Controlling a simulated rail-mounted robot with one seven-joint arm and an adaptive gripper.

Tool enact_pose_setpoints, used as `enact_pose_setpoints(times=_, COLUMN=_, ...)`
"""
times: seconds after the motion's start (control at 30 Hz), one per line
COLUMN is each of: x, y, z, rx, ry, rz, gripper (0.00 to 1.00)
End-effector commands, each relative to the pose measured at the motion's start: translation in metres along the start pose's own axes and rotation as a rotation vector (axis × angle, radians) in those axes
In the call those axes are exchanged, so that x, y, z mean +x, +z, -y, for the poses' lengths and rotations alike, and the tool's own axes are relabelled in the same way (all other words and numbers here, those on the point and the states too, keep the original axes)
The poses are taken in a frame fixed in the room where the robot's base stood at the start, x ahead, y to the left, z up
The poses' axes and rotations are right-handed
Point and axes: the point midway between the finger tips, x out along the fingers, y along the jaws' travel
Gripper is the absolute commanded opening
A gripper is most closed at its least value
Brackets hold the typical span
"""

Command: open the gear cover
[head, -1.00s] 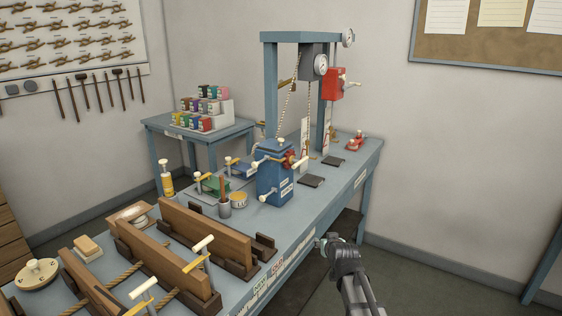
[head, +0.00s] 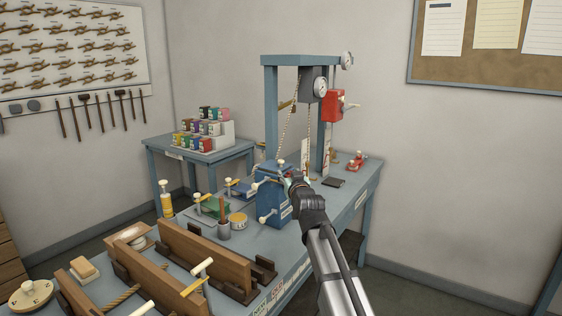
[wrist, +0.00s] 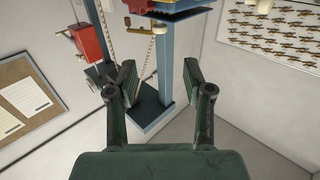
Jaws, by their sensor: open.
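A blue box-shaped machine (head: 272,200) with pale-knobbed levers stands on the bench. I cannot tell for certain which part is the gear cover. My gripper (head: 297,180) is at the machine's upper right side in the head view, and my arm hides part of that side. The wrist view appears upside down; there my gripper (wrist: 158,82) has its two green-padded fingers spread apart with nothing between them. Part of a blue body with red and yellow pieces (wrist: 178,10) shows at the top edge of that view. Contact with the machine cannot be told.
A blue frame (head: 270,105) with chains and a red box (head: 333,106) stands behind the machine. Wooden racks (head: 205,258), a yellow tin (head: 238,220) and a green block (head: 215,206) crowd the bench nearby. Open floor lies to the right.

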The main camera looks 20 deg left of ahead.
Motion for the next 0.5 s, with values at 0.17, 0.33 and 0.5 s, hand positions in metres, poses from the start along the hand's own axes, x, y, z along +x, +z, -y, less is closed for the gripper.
enact_pose_setpoints(times=0.17, x=0.039, y=-0.003, z=0.000, rx=0.000, ry=0.000, rz=0.001, gripper=0.51)
enact_pose_setpoints(times=0.33, x=0.073, y=-0.003, z=0.000, rx=0.000, ry=0.000, rz=0.002, gripper=0.51)
enact_pose_setpoints(times=0.5, x=0.106, y=-0.003, z=0.000, rx=0.000, ry=0.000, rz=0.001, gripper=0.51)
